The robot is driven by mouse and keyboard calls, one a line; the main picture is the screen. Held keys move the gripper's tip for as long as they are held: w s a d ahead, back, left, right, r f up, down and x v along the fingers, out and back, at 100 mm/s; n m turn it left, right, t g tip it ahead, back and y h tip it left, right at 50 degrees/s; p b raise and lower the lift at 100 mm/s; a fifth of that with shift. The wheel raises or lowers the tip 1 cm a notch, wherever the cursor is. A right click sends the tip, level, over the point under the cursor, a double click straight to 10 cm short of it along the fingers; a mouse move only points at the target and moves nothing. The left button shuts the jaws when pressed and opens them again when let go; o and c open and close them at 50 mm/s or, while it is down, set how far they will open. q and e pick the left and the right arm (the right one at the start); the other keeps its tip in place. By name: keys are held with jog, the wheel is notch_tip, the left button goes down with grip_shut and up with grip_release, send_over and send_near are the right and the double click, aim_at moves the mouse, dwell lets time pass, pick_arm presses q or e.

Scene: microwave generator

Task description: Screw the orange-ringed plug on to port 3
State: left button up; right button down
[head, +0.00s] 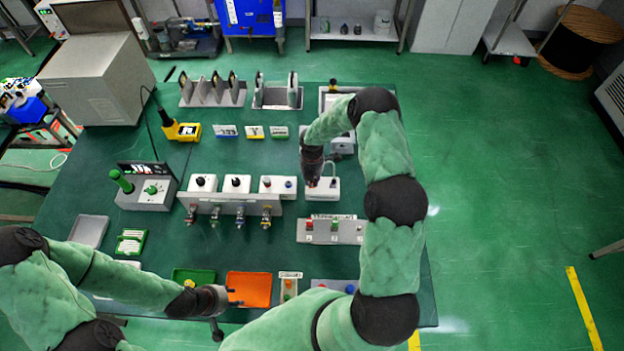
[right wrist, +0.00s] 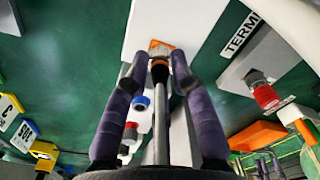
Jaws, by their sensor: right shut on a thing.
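My right gripper (head: 314,184) is at the white box (head: 322,190) at the right end of the row of white boxes. In the right wrist view its purple fingers (right wrist: 158,72) are shut on the orange-ringed plug (right wrist: 159,63), on the end of a grey shaft or cable. The plug's tip is at an orange patch on a white panel (right wrist: 175,22); I cannot tell whether it touches or is threaded. Port numbers are unreadable. My left gripper (head: 228,300) looks open and empty by the orange tray.
Hanging connectors (head: 239,216) line the rack's front. A grey block with red and green knobs (head: 331,230) lies nearer me. A green tray (head: 194,277) and an orange tray (head: 249,289) are at the front. A control box (head: 149,189) stands left.

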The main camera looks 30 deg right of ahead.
jog(key=n, duration=0.4)
jog(key=shift+r+n, duration=0.1)
jog(key=shift+n, duration=0.2)
jog(key=n, duration=0.4)
jog(key=shift+n+p, duration=0.35)
jog(key=shift+n, duration=0.05)
jog(key=c, duration=1)
grip_release()
jog(key=shift+c, duration=0.2)
notch_tip(320, 180, up, 12)
